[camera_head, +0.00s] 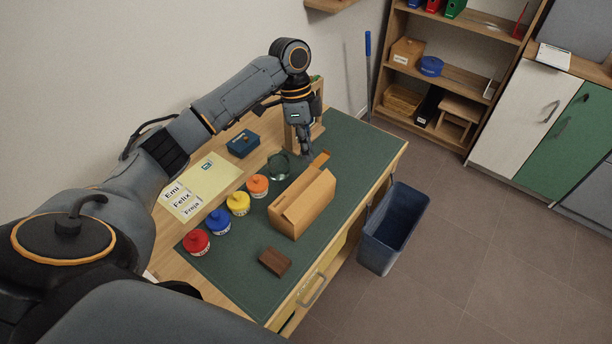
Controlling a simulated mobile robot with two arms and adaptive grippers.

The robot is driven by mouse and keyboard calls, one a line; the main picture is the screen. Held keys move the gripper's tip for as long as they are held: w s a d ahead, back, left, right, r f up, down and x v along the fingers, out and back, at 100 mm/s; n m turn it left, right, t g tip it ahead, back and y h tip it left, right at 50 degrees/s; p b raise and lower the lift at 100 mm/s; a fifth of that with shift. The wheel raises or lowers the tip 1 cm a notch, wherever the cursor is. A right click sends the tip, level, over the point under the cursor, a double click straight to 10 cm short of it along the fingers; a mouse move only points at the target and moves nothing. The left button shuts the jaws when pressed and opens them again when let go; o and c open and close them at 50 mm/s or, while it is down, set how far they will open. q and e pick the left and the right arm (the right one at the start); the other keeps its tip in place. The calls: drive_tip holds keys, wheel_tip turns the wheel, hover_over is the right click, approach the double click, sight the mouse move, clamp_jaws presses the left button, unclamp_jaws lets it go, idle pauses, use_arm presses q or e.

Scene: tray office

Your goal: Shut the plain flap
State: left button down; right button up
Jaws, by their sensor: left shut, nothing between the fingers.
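A tan cardboard box (307,208) stands on the dark green desk mat (345,140), right of a row of lidded pots. A narrow orange-brown flap (320,160) sticks out at its far end. A paler flap or edge (289,217) shows at its near left end. I cannot tell for certain which flap is the plain one or how far each is open. My left gripper (305,152) is shut and empty. It points down just beyond the far end of the box, and appears apart from it. My right gripper is out of view.
A red pot (196,242), a blue pot (218,222), a yellow pot (238,203) and an orange pot (257,186) line the mat's left side. A brown block (274,261) lies near the front. A bin (392,229) stands right of the desk.

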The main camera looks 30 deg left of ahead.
use_arm(q)
wheel_tip(320, 180, up, 3)
drive_tip(key=s+d+m+t+y, duration=0.1)
drive_tip(key=d+m+y, duration=0.1)
drive_tip(key=m, duration=0.2)
drive_tip(key=m+p, duration=0.2)
drive_tip(key=p, duration=0.1)
hover_over(307, 193)
drive_tip(key=d, duration=0.2)
drive_tip(key=shift+y, duration=0.4)
wheel_tip(307, 193, down, 10)
drive_tip(key=shift+s+d+r, duration=0.15)
drive_tip(key=shift+a+f+p, duration=0.3)
drive_tip(key=shift+a+f, duration=0.45)
drive_tip(key=shift+f, duration=0.2)
drive_tip(key=shift+a+f, duration=0.45)
drive_tip(key=shift+f, duration=0.15)
